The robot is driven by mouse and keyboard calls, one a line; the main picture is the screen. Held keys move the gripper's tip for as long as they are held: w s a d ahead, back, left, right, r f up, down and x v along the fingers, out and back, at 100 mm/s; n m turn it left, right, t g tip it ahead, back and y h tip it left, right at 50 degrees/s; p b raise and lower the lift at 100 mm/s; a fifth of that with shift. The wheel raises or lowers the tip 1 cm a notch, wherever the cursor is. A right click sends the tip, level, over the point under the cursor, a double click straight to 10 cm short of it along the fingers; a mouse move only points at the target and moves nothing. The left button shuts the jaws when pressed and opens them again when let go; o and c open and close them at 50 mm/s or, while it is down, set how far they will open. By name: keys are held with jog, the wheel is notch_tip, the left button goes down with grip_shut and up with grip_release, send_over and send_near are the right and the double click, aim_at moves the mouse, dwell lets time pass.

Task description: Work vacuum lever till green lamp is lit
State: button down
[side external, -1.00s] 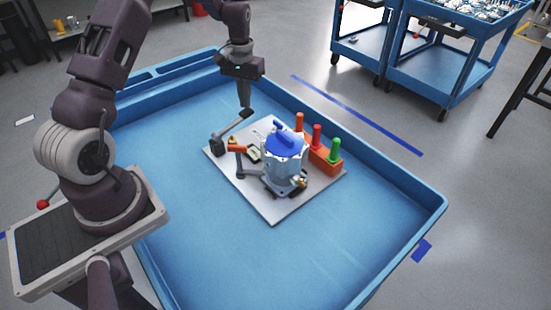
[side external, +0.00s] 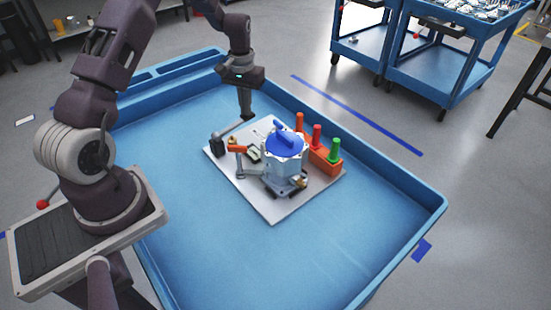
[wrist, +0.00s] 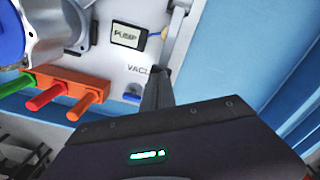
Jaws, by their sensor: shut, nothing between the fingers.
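The vacuum lever (side external: 231,132) is a grey arm rising from a dark pivot block at the left corner of the light plate. My gripper (side external: 246,115) is shut and empty, its fingertips at the lever's far end; whether they touch it is unclear. In the wrist view, the closed fingers (wrist: 158,75) are beside the lever's grey arm (wrist: 175,38), over the partly hidden "VACU" lettering (wrist: 137,69). A dark-framed "PUMP" label (wrist: 128,33) lies nearby. A green post (side external: 334,149) stands in an orange block; I cannot tell whether it is a lamp or lit.
A grey housing with a blue top (side external: 284,150) stands on the plate (side external: 272,210). Red (side external: 317,136) and orange (side external: 299,122) posts share the orange block (side external: 324,161). The blue tray (side external: 330,240) is clear toward the front.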

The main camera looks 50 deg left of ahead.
jog(key=shift+f, duration=1.75)
jog(key=shift+r, duration=3.05)
jog(key=shift+f, duration=0.1)
jog(key=shift+f, duration=2.95)
jog(key=shift+r, duration=3.05)
jog(key=shift+r, duration=0.1)
jog(key=shift+r, duration=1.9)
